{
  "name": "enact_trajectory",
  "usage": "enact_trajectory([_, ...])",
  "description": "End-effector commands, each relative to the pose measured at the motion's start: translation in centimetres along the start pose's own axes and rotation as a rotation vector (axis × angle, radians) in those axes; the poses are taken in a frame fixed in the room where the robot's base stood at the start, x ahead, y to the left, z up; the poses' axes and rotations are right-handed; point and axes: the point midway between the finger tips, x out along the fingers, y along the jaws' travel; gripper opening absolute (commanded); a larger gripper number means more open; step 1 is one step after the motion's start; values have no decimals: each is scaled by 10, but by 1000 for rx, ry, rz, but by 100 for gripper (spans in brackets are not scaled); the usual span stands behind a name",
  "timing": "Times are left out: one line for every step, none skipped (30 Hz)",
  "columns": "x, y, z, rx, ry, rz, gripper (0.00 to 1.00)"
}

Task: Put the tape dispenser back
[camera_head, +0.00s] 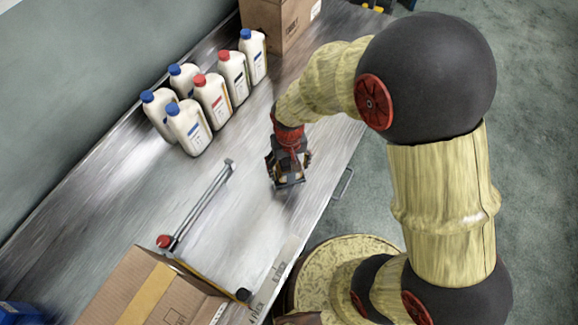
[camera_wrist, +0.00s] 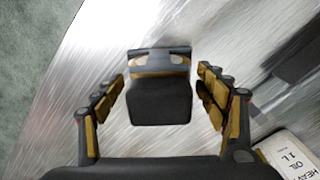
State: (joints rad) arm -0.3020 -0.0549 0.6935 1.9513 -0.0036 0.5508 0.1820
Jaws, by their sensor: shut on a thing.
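My gripper (camera_head: 289,172) points down over the metal table, near its right edge. It is shut on the tape dispenser, seen as a small dark and grey piece (camera_head: 289,183) below the fingers. In the wrist view the tape dispenser's black body (camera_wrist: 160,104) lies between the two yellow-and-black fingers, with a grey bar and tan parts at its far end. Its underside is hidden, and I cannot tell whether it touches the table.
Several white oil bottles (camera_head: 213,100) with red or blue caps stand at the back left. A grey bar tool (camera_head: 202,206) with a red end lies on the table (camera_head: 245,215). Cardboard boxes stand at the near left (camera_head: 150,292) and far end (camera_head: 285,22).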

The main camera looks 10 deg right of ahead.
Motion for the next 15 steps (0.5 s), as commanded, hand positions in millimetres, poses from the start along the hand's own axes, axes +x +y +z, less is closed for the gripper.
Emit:
enact_trajectory([2,0,0,0,0,0,49])
enact_trajectory([3,0,0,0,-1,0,73])
enact_trajectory([2,0,0,0,-1,0,75])
enact_trajectory([2,0,0,0,-1,0,77])
enact_trajectory([2,0,0,0,-1,0,79])
enact_trajectory([2,0,0,0,-1,0,81])
enact_trajectory([2,0,0,0,-1,0,83])
enact_trajectory([2,0,0,0,-1,0,84])
enact_trajectory([2,0,0,0,-1,0,87])
enact_trajectory([2,0,0,0,-1,0,88])
enact_trajectory([2,0,0,0,-1,0,90])
enact_trajectory([2,0,0,0,-1,0,91])
enact_trajectory([2,0,0,0,-1,0,91])
enact_trajectory([2,0,0,0,-1,0,91])
enact_trajectory([2,0,0,0,-1,0,91])
